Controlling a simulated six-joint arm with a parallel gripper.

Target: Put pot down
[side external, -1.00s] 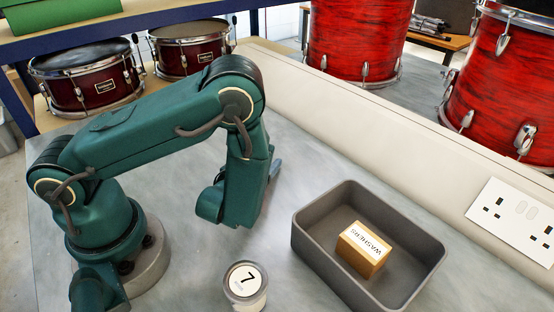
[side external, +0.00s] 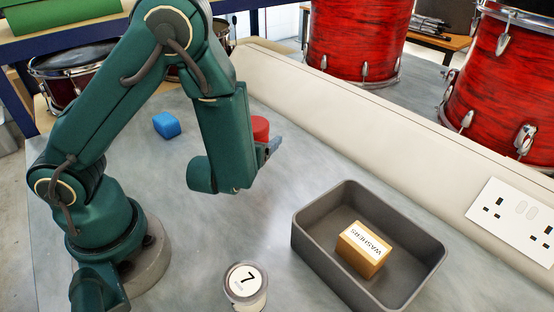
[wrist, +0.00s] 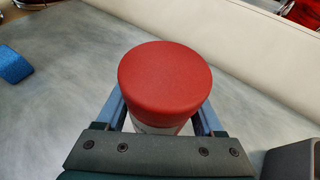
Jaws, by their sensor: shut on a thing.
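A pot with a red lid (side external: 260,128) is held in my gripper (side external: 272,148), which is shut around it. In the wrist view the round red lid (wrist: 165,78) stands between the two blue-grey fingers, with a little of the pale body below it. The pot looks upright and appears to be above the bench top (side external: 215,250). Most of its body is hidden by my gripper in the side view.
A blue block (side external: 167,125) lies behind my arm. Bench space between them is clear.

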